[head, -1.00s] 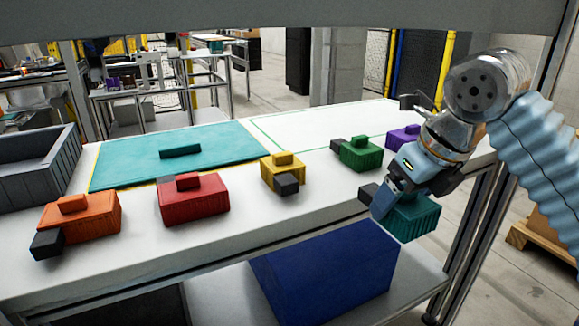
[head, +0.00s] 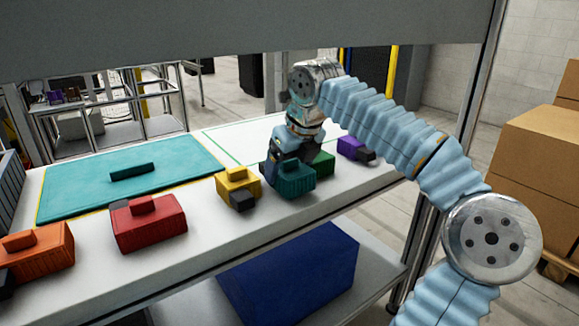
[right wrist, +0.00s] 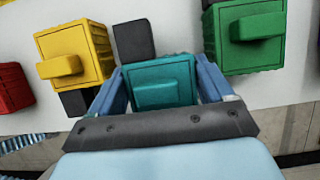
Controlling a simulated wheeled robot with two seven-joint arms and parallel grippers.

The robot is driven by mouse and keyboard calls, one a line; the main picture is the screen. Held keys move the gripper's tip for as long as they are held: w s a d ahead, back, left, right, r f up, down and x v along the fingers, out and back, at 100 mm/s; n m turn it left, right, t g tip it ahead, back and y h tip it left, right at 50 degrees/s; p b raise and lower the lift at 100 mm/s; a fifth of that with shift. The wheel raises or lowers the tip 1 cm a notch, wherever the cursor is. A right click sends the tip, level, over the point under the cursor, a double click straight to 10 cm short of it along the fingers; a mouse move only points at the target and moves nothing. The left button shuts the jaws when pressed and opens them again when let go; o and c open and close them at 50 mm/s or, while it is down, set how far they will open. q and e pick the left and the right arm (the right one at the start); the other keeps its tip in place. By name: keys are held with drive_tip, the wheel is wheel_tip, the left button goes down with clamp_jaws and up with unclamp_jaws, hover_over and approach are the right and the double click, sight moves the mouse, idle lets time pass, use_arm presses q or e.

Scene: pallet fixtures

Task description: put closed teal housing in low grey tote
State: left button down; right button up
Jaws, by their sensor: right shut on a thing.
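My right gripper (head: 290,168) is shut on the teal housing (head: 295,180), with a finger on each side of it. The teal housing is box-shaped with a raised block on top; it also shows in the right wrist view (right wrist: 162,82). A dark block shows at its far left side; I cannot tell whether it is attached. I cannot tell whether the housing touches the table. The grey tote (head: 9,185) is cut off at the left edge of the head view, so its inside is hidden. My left gripper is not in view.
The yellow housing (head: 238,184) is close on the left, and the green housing (head: 322,162) is partly hidden behind. Red (head: 150,225), orange (head: 45,250) and purple (head: 350,147) housings stand on the table. A teal mat (head: 75,190) lies behind. A blue box (head: 290,270) is below.

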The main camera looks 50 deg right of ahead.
drive_tip(key=shift+s+f, duration=0.1)
drive_tip(key=shift+f, duration=0.25)
drive_tip(key=shift+f, duration=0.2)
drive_tip(key=o, duration=0.9)
drive_tip(key=shift+r, duration=0.15)
